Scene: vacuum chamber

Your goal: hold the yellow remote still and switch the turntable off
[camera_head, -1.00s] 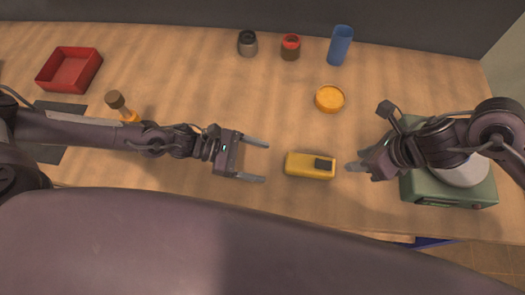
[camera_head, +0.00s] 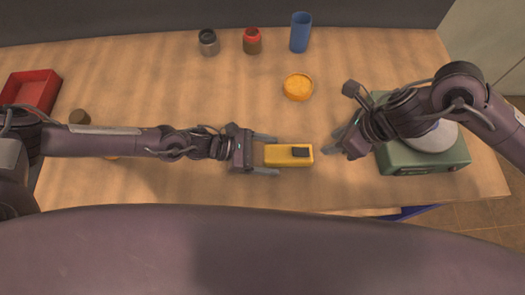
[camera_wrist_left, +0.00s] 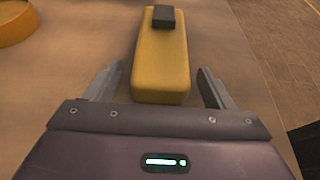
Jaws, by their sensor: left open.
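The yellow remote (camera_head: 273,158) lies on the table with a dark block on its right end. It also shows in the left wrist view (camera_wrist_left: 160,70). My left gripper (camera_head: 277,155) is open, its fingers on either side of the remote's left end, with gaps visible in the wrist view. The turntable (camera_head: 425,163) is a green box with a pale disc, at the right and partly hidden by my right arm. My right gripper (camera_head: 329,141) appears open and empty, between the remote and the turntable. The turntable's switch cannot be made out clearly.
An orange round dish (camera_head: 298,87) lies behind the remote. A blue cup (camera_head: 301,32), a red-topped jar (camera_head: 252,42) and a grey jar (camera_head: 209,43) stand at the back. A red tray (camera_head: 32,88) is at the far left. The table's front edge is close to the remote.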

